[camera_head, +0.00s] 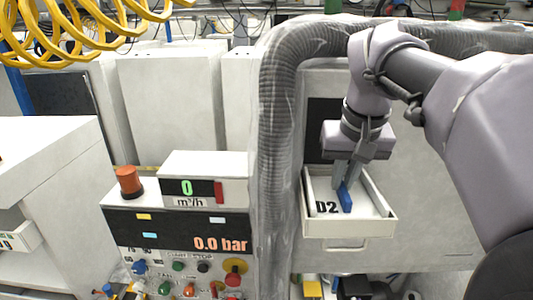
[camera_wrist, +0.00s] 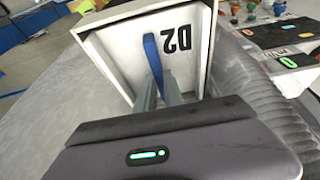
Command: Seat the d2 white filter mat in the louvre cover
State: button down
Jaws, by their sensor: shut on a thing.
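The white filter mat (camera_head: 366,204) bears a black "D2" and a blue pull tab (camera_head: 346,198). It lies inside the raised white rim of the louvre cover (camera_head: 352,228), which juts from the cabinet front in the head view. My gripper (camera_head: 345,185) reaches down into the cover and is shut on the blue tab. In the wrist view, the mat (camera_wrist: 116,48) shows inside the cover's walls (camera_wrist: 208,40), with the tab (camera_wrist: 153,55) at my gripper's fingertips (camera_wrist: 158,84). I cannot tell whether the mat is fully flat against the cover's floor.
A thick grey ribbed hose (camera_head: 278,140) runs down left of the cover and arches behind my arm. A control panel (camera_head: 180,228) with buttons and an orange beacon (camera_head: 129,181) stands to the left. Yellow coiled hoses (camera_head: 85,25) hang at the upper left.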

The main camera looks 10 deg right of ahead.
jog(key=shift+f, duration=0.15)
jog(key=c, duration=1.4)
grip_release()
jog(key=p+v, duration=0.2)
jog(key=v, duration=1)
jog(key=shift+s, duration=0.1)
